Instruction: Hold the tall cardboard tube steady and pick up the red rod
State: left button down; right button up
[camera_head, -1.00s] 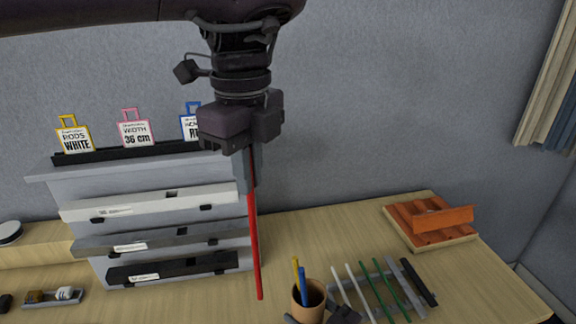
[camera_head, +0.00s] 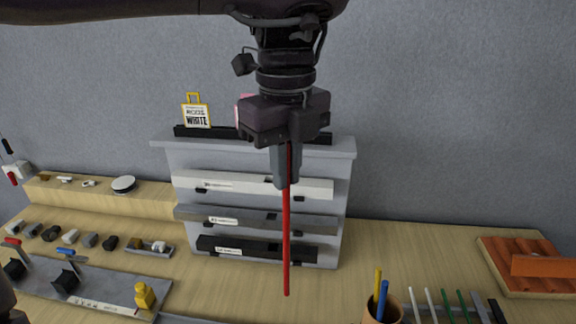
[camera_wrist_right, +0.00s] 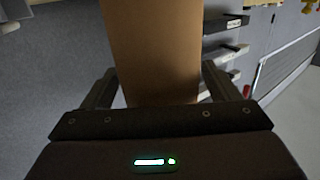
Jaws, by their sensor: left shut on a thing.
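My left gripper (camera_head: 286,178) is shut on the upper part of the red rod (camera_head: 286,240). The rod hangs upright below it, in front of the grey rack, and its lower end looks clear of other things. The brown cardboard tube (camera_head: 382,311) is at the bottom edge of the head view, with its open top showing and a yellow and a blue rod standing in it. In the right wrist view the tube (camera_wrist_right: 155,50) stands between the fingers of my right gripper (camera_wrist_right: 160,68). The fingers are close to its sides; whether they press on it is unclear.
The grey rack (camera_head: 255,146) holds white, grey and black bars, with a yellow-framed WHITE tag (camera_head: 197,114) on top. White and green rods (camera_head: 447,307) lie right of the tube. An orange tray (camera_head: 540,268) is at far right. Small parts and clamps fill the left side.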

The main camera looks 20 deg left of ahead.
jog(key=shift+o, duration=0.4)
jog(key=shift+d, duration=0.1)
jog(key=v, duration=1.1)
jog(key=shift+s+d, duration=0.25)
jog(key=shift+s, duration=0.05)
